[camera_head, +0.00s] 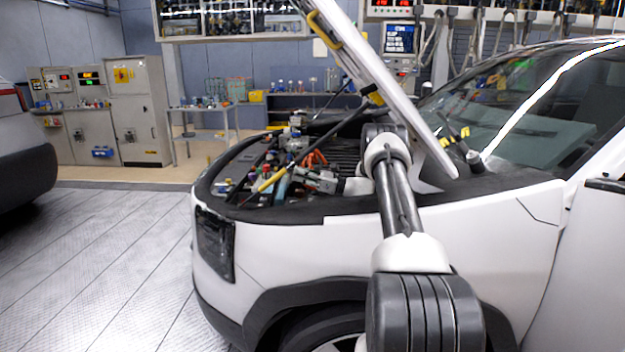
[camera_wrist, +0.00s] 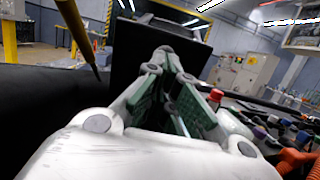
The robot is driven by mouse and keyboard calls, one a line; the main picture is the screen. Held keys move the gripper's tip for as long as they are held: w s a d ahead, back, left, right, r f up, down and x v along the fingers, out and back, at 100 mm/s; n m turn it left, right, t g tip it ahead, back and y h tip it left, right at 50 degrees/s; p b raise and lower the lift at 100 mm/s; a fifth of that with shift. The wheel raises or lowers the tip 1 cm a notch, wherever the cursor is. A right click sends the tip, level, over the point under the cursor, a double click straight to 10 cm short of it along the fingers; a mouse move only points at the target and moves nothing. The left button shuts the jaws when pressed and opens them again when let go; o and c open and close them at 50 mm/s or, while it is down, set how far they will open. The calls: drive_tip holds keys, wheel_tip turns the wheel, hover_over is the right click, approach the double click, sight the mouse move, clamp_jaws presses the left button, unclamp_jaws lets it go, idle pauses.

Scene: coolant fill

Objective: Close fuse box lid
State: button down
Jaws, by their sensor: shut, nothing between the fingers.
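My gripper (camera_wrist: 166,62) shows in the wrist view with its green-padded fingers drawn together and nothing between them. A dark, flat panel (camera_wrist: 140,42) stands upright just beyond the fingertips; it looks like the raised fuse box lid. The fingers overlap its lower right part, and I cannot tell whether they touch it. In the head view, my gripper (camera_head: 318,181) is small and low in the engine bay, pointing left. The fuse box and its lid cannot be made out clearly there.
The white car's raised hood (camera_head: 385,85) slants above my arm. A yellow and black strut (camera_head: 290,165) crosses the bay; one also stands at left in the wrist view (camera_wrist: 76,32). A red cap (camera_wrist: 216,94) and orange cables (camera_wrist: 296,160) lie to the gripper's right.

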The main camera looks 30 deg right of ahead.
drive_tip(key=shift+w+a+r, duration=0.15)
drive_tip(key=shift+w+a, duration=0.2)
drive_tip(key=shift+a, duration=0.15)
drive_tip(key=shift+r, duration=0.1)
